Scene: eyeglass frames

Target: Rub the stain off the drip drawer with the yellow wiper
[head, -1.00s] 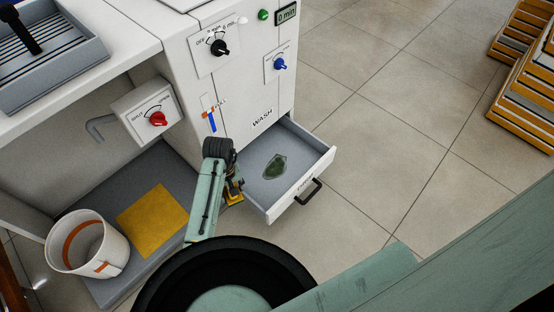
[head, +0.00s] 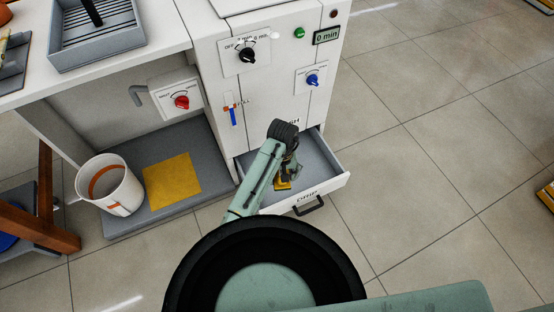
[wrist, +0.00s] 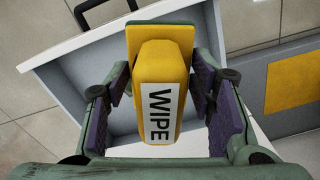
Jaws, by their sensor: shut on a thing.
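My gripper (head: 288,172) is shut on the yellow wiper (wrist: 158,70), a block with a white WIPE label and a yellow plate at its far end. In the head view, a bit of the wiper's yellow (head: 282,186) shows below my gripper, inside the open drip drawer (head: 332,178). The drawer is pulled out from the white machine, with a grey inside and a black front handle. In the wrist view, the wiper is over the drawer (wrist: 60,90). I cannot tell whether it touches the drawer floor. The green stain is out of sight, probably behind my arm and wiper.
A yellow square (head: 172,180) lies on the grey lower shelf (head: 215,190), left of the drawer. A white bucket (head: 108,186) with orange bands stands left of it. The machine front has red (head: 182,102), black (head: 247,56) and blue (head: 313,80) knobs. Tiled floor right of the drawer is clear.

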